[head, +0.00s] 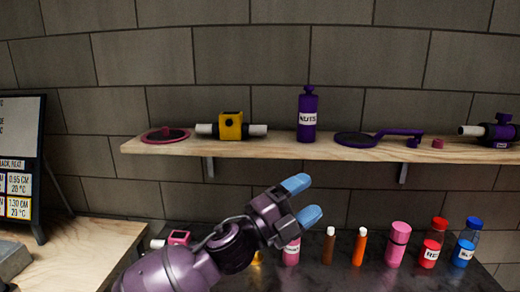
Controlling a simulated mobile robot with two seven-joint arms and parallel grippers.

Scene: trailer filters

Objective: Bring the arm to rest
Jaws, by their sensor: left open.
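My left arm comes in from the lower left in the head view. Its gripper (304,199) has two blue fingertips spread apart, with nothing between them. It is raised in front of the wall, below the wooden shelf and above the dark counter. The arm and gripper hide part of the counter and some things on it. My right gripper is not in view.
The wooden shelf (250,147) holds a yellow device (231,126), a purple NUTS bottle (308,115) and purple parts. The dark counter (330,277) holds a pink bottle (398,244), red and blue bottles, and an orange tube (359,247). A sign board (20,150) stands left.

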